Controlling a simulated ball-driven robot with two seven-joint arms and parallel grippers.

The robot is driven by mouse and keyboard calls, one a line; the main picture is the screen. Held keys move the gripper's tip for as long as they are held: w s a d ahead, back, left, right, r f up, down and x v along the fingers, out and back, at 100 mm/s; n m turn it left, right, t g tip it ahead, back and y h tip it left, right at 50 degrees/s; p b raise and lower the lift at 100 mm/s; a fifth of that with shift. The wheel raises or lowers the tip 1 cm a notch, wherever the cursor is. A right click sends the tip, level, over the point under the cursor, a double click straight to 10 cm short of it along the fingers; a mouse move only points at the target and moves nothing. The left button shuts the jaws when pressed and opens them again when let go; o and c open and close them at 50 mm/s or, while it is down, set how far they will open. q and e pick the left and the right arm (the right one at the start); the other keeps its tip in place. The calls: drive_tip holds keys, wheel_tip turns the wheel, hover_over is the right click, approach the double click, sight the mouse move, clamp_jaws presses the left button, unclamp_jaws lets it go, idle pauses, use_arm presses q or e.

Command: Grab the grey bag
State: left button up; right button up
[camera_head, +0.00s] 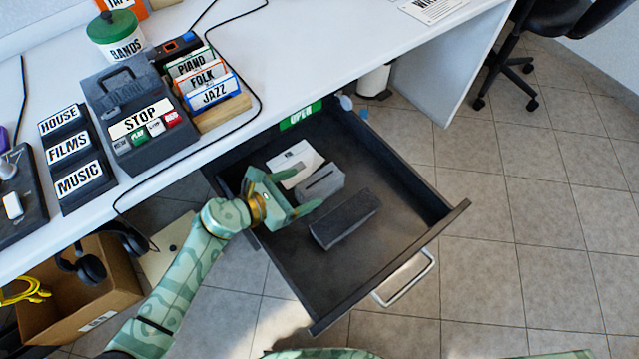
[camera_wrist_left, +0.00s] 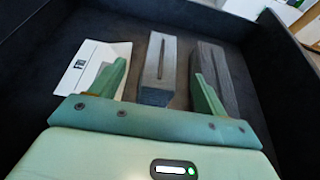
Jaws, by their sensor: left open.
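The grey bag (camera_head: 320,183) looks like a light grey block with a dark slot along its top. It lies in the open drawer, and also shows in the left wrist view (camera_wrist_left: 158,62). My left gripper (camera_head: 305,188) is open and empty inside the drawer area. In the left wrist view its two fingers (camera_wrist_left: 158,72) stand to either side of the grey bag's near end. Whether they touch it I cannot tell. My right gripper is not in view.
A darker block (camera_head: 345,219) lies right of the grey bag, and a white packet (camera_head: 295,163) lies left of it in the wrist view. Dark drawer walls (camera_head: 405,175) surround them. The white desk (camera_head: 300,40) overhangs the drawer's back. The drawer's front floor is clear.

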sight(310, 186)
use_arm(q)
drive_tip(key=shift+w+d+f+b, duration=0.4)
drive_tip(key=shift+d+f, duration=0.1)
drive_tip(key=shift+d, duration=0.1)
drive_tip(key=shift+w+d+f+b, duration=0.25)
drive_tip(key=shift+w+d+f, duration=0.1)
drive_tip(key=shift+d+f, duration=0.2)
drive_tip(key=shift+w+d, duration=0.2)
drive_tip(key=shift+r, duration=0.15)
drive_tip(key=c, duration=1.1)
drive_tip(key=shift+c, duration=0.2)
